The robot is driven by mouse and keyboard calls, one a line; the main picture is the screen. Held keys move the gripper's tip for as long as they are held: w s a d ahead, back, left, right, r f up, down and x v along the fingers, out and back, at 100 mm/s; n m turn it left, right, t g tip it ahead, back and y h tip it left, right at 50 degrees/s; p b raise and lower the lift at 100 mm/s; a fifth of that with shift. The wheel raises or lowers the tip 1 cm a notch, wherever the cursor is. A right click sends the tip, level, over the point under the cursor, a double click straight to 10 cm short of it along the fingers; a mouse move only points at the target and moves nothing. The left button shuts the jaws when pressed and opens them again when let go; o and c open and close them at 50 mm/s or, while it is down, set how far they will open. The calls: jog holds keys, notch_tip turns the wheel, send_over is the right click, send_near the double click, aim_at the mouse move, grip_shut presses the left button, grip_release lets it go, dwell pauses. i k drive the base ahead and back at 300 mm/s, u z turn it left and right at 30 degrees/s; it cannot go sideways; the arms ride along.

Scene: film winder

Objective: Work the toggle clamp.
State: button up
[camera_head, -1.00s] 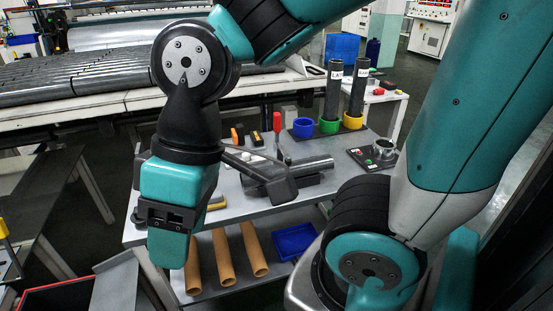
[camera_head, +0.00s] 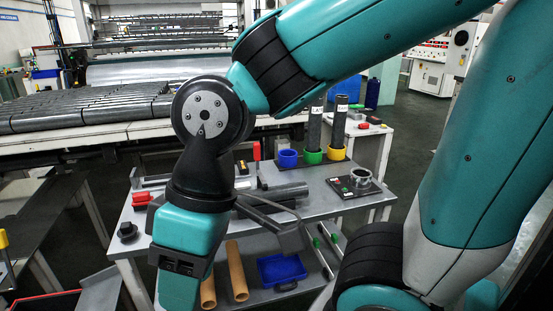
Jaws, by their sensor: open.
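An upright red handle (camera_head: 257,150), which looks like the toggle clamp's lever, stands at the back of the grey worktable (camera_head: 330,206). The clamp's base and jaw are hidden behind the table's other items and my arm. A dark grey cylinder (camera_head: 288,190) lies on the table in front of the handle. My gripper (camera_head: 287,222) reaches out to the right from behind my teal wrist, over the table's front part. Its dark fingers are apart and empty, nearer the camera than the red handle and not touching it.
Blue (camera_head: 287,158), green (camera_head: 313,157) and yellow (camera_head: 335,152) cups stand at the back, with dark tubes in the latter two. A round metal fixture on a black plate (camera_head: 354,184) is at right. A blue bin (camera_head: 281,270) and brown tubes (camera_head: 237,272) lie on the lower shelf.

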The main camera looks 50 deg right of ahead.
aim_at(257, 153)
jog(key=z, duration=0.75)
jog(key=i, duration=0.9)
jog(key=u, duration=0.15)
